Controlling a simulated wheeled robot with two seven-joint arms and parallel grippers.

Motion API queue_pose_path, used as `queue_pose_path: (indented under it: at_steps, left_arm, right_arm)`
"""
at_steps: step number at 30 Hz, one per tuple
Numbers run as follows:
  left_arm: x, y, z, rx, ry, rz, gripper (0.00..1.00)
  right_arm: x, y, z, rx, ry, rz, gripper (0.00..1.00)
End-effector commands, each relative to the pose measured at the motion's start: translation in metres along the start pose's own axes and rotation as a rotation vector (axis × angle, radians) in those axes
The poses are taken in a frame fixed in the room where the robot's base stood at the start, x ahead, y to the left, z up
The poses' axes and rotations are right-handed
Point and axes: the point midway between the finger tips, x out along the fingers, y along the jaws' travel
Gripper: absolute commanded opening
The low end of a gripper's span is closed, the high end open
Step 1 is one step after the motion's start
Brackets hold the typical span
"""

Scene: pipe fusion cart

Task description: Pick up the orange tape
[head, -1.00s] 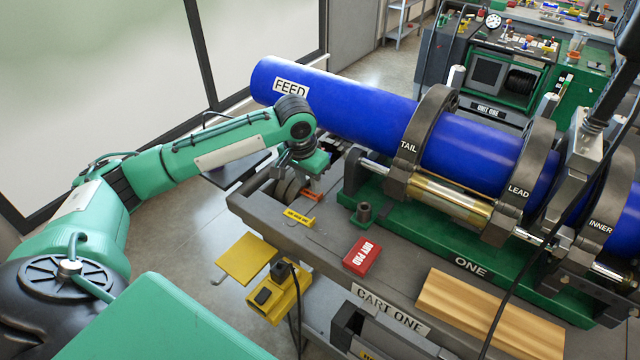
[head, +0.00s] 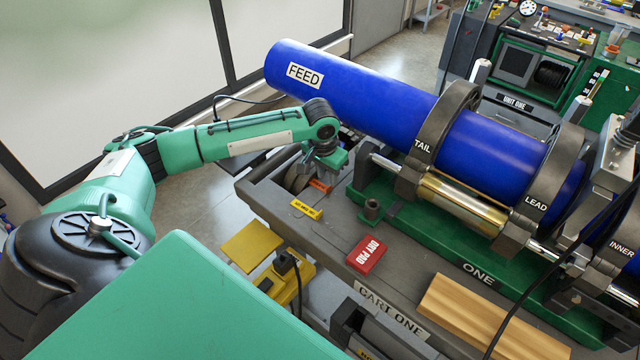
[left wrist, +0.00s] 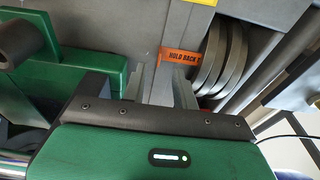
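The orange tape (head: 320,185) lies at the far left end of the cart top, just below my left gripper (head: 322,172) in the head view. In the left wrist view it is an orange strip (left wrist: 181,57) with dark lettering that starts "HOLD BACK", beside grey discs. My left gripper (left wrist: 160,88) shows two grey fingers apart with nothing between them. The tape is just beyond the fingertips, apart from them as far as I can see. In the head view the fingertips are mostly hidden by the gripper body. My right gripper is in neither view.
The blue FEED pipe (head: 370,95) sits in dark clamps on a green base (head: 400,212), close right of the gripper. Grey discs (left wrist: 222,60) stand beside the tape. A yellow tag (head: 306,209) and red pad box (head: 366,256) lie on the cart.

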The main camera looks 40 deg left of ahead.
Motion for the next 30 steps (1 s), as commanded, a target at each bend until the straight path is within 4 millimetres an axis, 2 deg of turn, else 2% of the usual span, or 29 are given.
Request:
queue_pose_path:
  at_steps: [5,9,17,18,22,30]
  left_arm:
    - [0.024,0.002,-0.001,0.001,-0.004,0.0,0.29]
    - [0.042,0.001,-0.001,0.0,-0.001,-0.001,0.29]
    - [0.048,0.001,-0.001,0.001,0.0,-0.001,0.29]
    - [0.048,0.001,-0.001,0.001,0.0,-0.001,0.27]
    - [0.048,0.001,-0.001,0.001,0.0,0.0,0.02]
    - [0.048,0.001,-0.001,0.001,0.0,-0.001,0.0]
  right_arm:
    - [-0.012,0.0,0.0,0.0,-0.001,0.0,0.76]
    - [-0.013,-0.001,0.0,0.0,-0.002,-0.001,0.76]
    - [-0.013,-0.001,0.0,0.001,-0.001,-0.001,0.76]
    - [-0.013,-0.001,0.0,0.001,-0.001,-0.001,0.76]
    - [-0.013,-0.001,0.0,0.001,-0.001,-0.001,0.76]
    - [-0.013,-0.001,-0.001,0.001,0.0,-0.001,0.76]
